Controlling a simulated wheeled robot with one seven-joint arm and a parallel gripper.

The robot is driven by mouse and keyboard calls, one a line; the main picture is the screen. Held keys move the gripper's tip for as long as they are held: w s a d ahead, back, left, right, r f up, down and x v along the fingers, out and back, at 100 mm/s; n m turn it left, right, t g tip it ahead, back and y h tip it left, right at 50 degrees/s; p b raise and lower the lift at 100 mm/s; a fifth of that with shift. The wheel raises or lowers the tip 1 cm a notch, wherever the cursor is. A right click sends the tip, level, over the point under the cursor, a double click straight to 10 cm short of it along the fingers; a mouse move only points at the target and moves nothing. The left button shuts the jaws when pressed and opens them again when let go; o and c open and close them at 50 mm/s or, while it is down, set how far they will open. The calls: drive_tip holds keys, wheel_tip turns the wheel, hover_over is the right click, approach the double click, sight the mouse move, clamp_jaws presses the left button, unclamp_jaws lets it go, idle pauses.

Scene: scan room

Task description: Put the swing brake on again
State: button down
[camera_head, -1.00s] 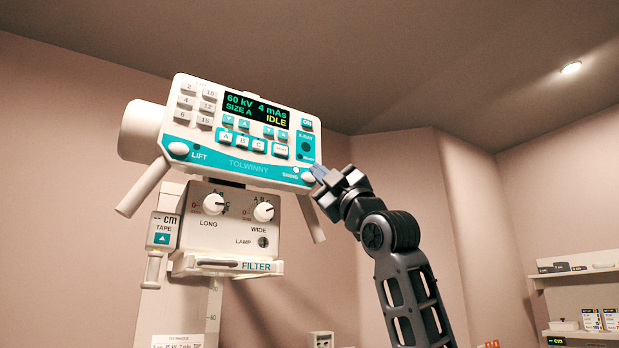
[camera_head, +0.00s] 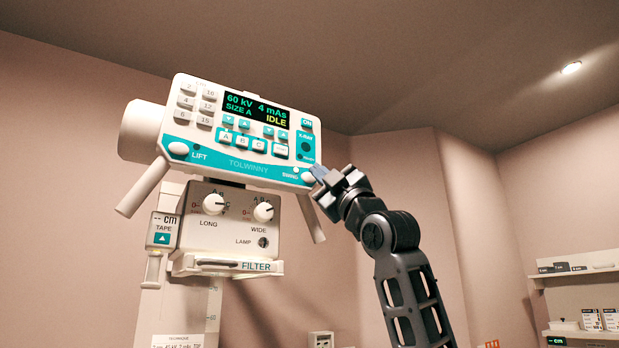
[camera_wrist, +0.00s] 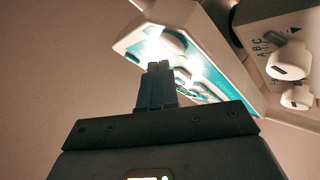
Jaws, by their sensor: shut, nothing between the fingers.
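The white X-ray head (camera_head: 230,165) with its teal-trimmed control panel is tilted on its stand. The round white SWING knob (camera_head: 308,177) is at the panel's lower right corner, beside the SWING label.
A LIFT knob (camera_head: 179,149) is at the panel's left end. The display (camera_head: 256,108) reads 60 kV, 4 mAs, SIZE A, IDLE. Handles (camera_head: 143,187) slope down from both sides. The collimator (camera_head: 226,218) with two dials hangs below. Shelves (camera_head: 580,272) stand far right.

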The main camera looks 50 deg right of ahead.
drive_tip(key=shift+w, duration=0.1)
drive_tip(key=shift+w+d, duration=0.1)
drive_tip(key=shift+w, duration=0.2)
drive_tip(key=shift+w+d, duration=0.1)
drive_tip(key=shift+w, duration=0.25)
idle(0.8)
drive_tip(key=shift+s+a, duration=0.2)
drive_tip(key=shift+s, duration=0.6)
drive_tip(key=shift+s+a+b, duration=0.2)
drive_tip(key=shift+s+a, duration=0.05)
drive_tip(key=shift+s, duration=0.55)
drive_tip(key=shift+s+a+b, duration=0.2)
drive_tip(key=shift+s+b, duration=0.05)
drive_tip(key=shift+s, duration=0.55)
drive_tip(key=shift+s+a+b, duration=0.2)
drive_tip(key=shift+s+a, duration=0.05)
drive_tip(key=shift+s, duration=0.55)
